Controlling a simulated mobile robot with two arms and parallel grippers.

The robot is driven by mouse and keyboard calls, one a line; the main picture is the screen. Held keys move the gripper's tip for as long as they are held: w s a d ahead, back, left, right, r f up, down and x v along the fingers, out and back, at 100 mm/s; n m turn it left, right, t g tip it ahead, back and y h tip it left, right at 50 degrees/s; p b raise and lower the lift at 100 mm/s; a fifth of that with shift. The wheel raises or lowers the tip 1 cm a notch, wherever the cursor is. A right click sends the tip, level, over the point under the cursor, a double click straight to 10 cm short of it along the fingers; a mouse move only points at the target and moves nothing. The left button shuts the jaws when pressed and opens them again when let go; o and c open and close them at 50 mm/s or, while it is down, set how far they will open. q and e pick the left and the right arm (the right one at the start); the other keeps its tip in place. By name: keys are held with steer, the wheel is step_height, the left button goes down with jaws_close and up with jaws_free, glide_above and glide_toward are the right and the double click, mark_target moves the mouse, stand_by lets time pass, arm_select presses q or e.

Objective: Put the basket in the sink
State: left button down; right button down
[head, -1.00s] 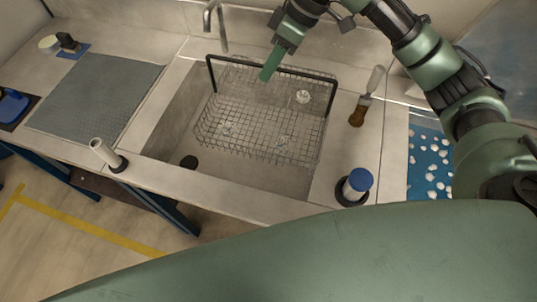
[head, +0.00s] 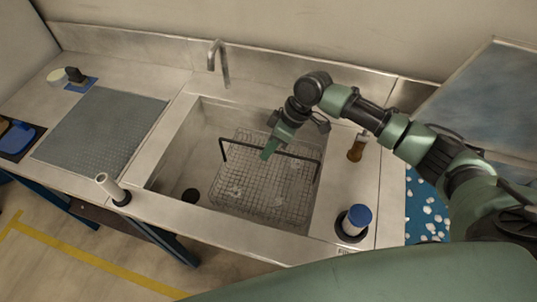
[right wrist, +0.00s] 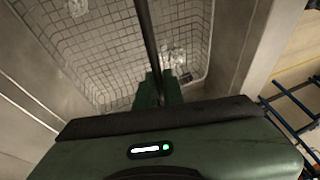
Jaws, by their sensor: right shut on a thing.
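The wire basket (head: 262,190) with a black handle (head: 262,150) is inside the sink (head: 172,165), below its rim, toward the right side. I cannot tell whether its underside touches the sink floor. A few small clear items lie in the basket. My right gripper (head: 268,151) is shut on the black handle, near its middle. In the right wrist view the gripper (right wrist: 161,88) has the handle bar between its fingers, with the basket mesh (right wrist: 105,50) below. My left gripper is not in view.
A faucet (head: 219,62) stands behind the sink, and a drain hole (head: 190,195) shows at its left. A white tube (head: 110,187) stands at front left, near a grey mat (head: 100,130).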

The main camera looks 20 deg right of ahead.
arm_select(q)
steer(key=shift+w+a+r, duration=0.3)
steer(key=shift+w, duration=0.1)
arm_select(e)
step_height(320, 180, down, 3)
steer(key=shift+f, duration=0.1)
steer(key=c, duration=1.5)
jaws_free()
steer(key=shift+s, duration=0.1)
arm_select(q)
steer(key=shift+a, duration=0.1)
